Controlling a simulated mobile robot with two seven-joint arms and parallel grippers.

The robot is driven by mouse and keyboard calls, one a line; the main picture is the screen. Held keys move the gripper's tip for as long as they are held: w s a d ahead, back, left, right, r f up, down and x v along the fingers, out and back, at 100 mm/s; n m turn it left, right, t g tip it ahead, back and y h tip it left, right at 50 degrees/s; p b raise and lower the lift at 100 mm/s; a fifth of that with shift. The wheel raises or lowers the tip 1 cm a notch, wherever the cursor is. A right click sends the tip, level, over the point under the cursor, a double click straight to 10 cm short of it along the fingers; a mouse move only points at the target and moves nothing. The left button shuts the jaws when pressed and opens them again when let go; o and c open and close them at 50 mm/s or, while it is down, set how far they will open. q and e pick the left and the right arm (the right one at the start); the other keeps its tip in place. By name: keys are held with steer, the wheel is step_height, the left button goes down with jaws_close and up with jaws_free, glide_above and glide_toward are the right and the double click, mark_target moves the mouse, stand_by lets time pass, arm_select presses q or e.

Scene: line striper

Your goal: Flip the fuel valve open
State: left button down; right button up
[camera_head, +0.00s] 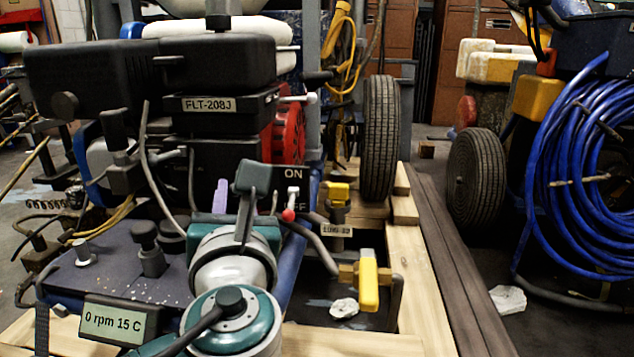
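My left arm comes in from the bottom, left of the middle, in grey and teal. Its dark gripper (258,195) is in front of the engine, beside a black panel marked "ON" (294,180). The fingers overlap dark parts behind them, so their opening and anything between them are unclear. A small lever with a red tip (288,215) is just right of the gripper. Two yellow handles are further right: an upper one (339,193) and a lower upright one (368,284) on a brass-coloured fitting. No part is readably labelled as the fuel valve. My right gripper is out of view.
A display (118,322) reads "0 rpm 15 C". The black engine housing (222,110) carries the label "FLT-208J". A tyre (380,138) stands behind the yellow handles. A coiled blue hose (585,170) is at the right. Wooden planks (415,265) lie below.

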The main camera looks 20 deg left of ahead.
arm_select(q)
steer(key=n+g+y+b, duration=0.1)
steer(key=d+n+g+y+b, duration=0.1)
steer(key=shift+w+d+f+y, duration=0.1)
steer(key=shift+w+f+y, duration=0.1)
steer(key=shift+w+y, duration=0.15)
steer(key=shift+w+d+r+n+g+y+b, duration=0.1)
steer(key=shift+w+d+n+g+y+b, duration=0.05)
steer(key=shift+n+g+y+b, duration=0.35)
steer(key=shift+w+d+n+g+y+b, duration=0.15)
steer(key=shift+n+g+y+b, duration=0.2)
steer(key=shift+n+g, duration=0.25)
steer(key=shift+g, duration=0.3)
steer(key=c, duration=0.8)
jaws_free()
steer(key=shift+w, duration=0.1)
steer(key=shift+a+r, duration=0.1)
steer(key=shift+a, duration=0.05)
